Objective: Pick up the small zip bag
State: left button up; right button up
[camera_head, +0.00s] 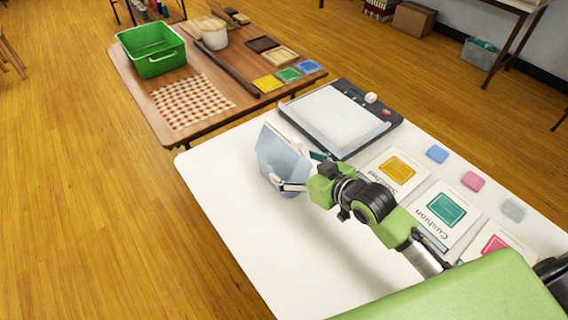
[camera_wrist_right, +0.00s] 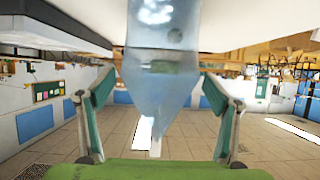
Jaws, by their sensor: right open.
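The small zip bag (camera_head: 277,152) is a translucent bluish pouch near the far left edge of the white table, beside the dark-framed device. In the right wrist view the zip bag (camera_wrist_right: 160,72) hangs in the middle of the picture, between the two fingers. My right gripper (camera_head: 296,172) is at the bag, with one finger showing in front of its lower part. In the right wrist view my right gripper (camera_wrist_right: 158,88) is open, with a finger apart on each side of the bag. Part of the bag is hidden behind the gripper. My left gripper is not in view.
The white table (camera_head: 240,235) holds a dark-framed flat device (camera_head: 335,120) behind the bag. Labelled cards (camera_head: 447,212) and small coloured pads (camera_head: 437,153) lie to the right. A wooden table with a green crate (camera_head: 152,68) stands beyond. The white table's front left is clear.

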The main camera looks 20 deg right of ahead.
jog(key=shift+x, duration=1)
jog(key=x, duration=0.3)
jog(key=shift+w+a, duration=0.15)
jog(key=shift+w, duration=0.15)
jog(key=shift+w+a+f, duration=0.1)
jog(key=shift+w+a, duration=0.05)
jog(key=shift+w, duration=0.1)
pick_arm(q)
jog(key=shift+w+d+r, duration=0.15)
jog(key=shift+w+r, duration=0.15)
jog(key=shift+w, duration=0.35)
pick_arm(e)
jog(key=c, duration=1)
